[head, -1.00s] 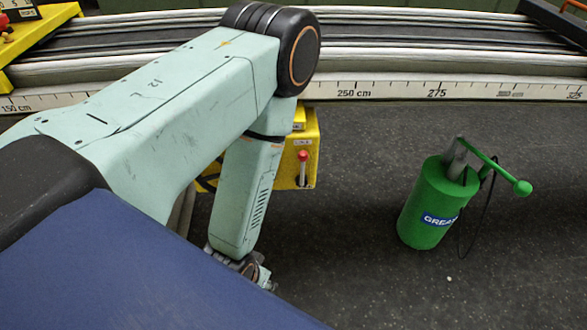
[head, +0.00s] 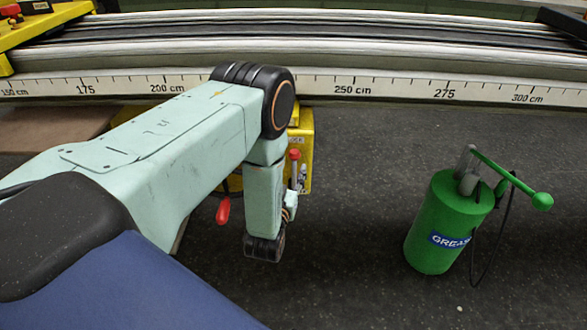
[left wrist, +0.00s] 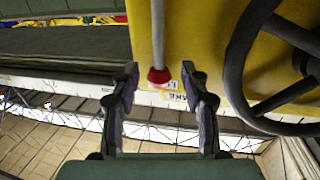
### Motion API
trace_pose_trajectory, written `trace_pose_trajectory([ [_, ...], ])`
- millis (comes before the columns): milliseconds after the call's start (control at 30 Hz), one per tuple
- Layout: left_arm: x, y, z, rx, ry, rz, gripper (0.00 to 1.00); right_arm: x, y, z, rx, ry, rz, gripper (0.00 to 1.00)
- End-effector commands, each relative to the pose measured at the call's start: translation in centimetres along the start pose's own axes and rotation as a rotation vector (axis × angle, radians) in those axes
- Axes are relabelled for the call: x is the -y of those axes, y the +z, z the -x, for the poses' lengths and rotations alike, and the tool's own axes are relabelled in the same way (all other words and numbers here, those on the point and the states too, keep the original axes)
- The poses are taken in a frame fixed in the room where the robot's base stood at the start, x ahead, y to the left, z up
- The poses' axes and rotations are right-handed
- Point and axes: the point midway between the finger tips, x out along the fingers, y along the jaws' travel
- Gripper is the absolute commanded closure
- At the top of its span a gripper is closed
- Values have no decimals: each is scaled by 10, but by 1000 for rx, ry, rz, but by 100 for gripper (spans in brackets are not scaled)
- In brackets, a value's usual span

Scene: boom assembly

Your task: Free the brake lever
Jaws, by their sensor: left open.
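The brake lever is a grey rod with a red knob (head: 294,155) on the front of a yellow box (head: 307,150). In the left wrist view the red knob (left wrist: 158,76) shows between the tips of my left gripper (left wrist: 160,70), beside a partly hidden label ending in "AKE". The fingers are open and apart from the knob on both sides; how deep it sits between them I cannot tell. In the head view my left gripper (head: 298,187) is small and partly hidden by the wrist, close to the lever. My right gripper is out of view.
A dark handwheel (left wrist: 238,75) is beside the lever. A red handle (head: 223,210) hangs left of my forearm. A green grease pump (head: 445,225) stands on the dark floor at right. A rail with a centimetre scale (head: 400,88) runs behind.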

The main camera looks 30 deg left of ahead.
Motion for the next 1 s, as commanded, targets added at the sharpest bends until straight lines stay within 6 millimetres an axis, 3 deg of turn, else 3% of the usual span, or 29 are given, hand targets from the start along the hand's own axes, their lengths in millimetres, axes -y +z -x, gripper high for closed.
trace_pose_trajectory([
  [200,1,1,-25,0,0,1,55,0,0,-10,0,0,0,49],
  [567,-1,0,-31,3,0,0,55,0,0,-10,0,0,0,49],
  [1000,-2,0,-31,3,0,0,91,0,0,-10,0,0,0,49],
])
